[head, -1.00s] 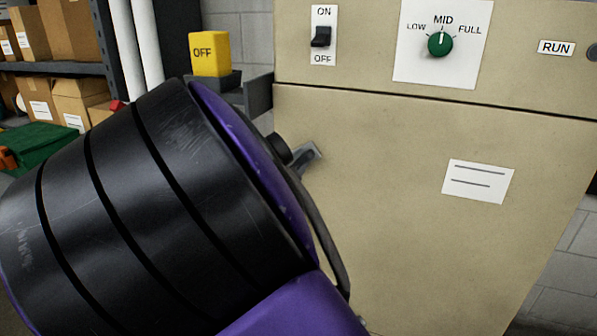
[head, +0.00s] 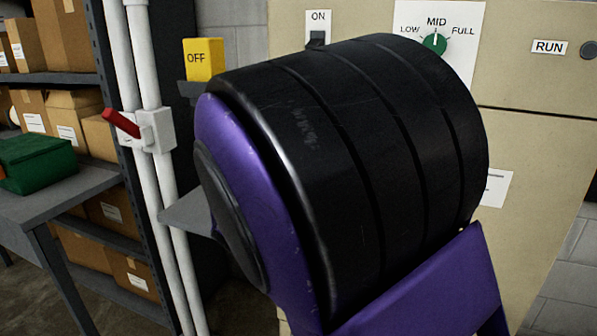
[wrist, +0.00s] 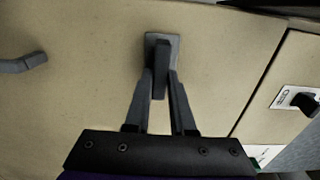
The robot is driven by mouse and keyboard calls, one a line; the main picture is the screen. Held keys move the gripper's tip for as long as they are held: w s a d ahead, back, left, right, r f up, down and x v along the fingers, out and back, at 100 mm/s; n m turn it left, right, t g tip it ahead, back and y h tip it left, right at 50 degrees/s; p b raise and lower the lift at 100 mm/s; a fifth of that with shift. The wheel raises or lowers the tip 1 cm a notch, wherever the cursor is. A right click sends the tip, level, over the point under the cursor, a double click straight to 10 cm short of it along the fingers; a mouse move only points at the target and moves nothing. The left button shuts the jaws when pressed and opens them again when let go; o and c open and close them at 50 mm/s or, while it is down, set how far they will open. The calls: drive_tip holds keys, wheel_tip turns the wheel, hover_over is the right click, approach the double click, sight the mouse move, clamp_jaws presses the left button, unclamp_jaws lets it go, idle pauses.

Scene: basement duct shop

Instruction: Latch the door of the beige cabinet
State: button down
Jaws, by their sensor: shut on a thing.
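The beige cabinet (head: 525,85) stands on the right in the head view. Its lower door (head: 535,225) shows right of my arm and fills most of the wrist view (wrist: 75,95). A dark grey latch handle (wrist: 160,68) on a small mounting plate is on the door in the wrist view. My gripper (wrist: 161,84) is shut on this handle, with one finger on either side. In the head view my arm hides the gripper and the handle. Whether the latch is engaged I cannot tell.
A grey bent handle (wrist: 22,64) is at the left in the wrist view. Above the door are a green dial (head: 435,44) and a switch (head: 317,38). Left are a yellow OFF block (head: 203,60), a red lever (head: 121,123) on white pipes and a green box (head: 35,162).

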drive_tip(key=shift+r, duration=0.15)
drive_tip(key=c, duration=0.8)
unclamp_jaws()
drive_tip(key=shift+o, duration=0.2)
drive_tip(key=p+v, duration=0.1)
drive_tip(key=v, duration=1.6)
drive_tip(key=shift+s, duration=0.15)
drive_tip(key=shift+a, duration=0.1)
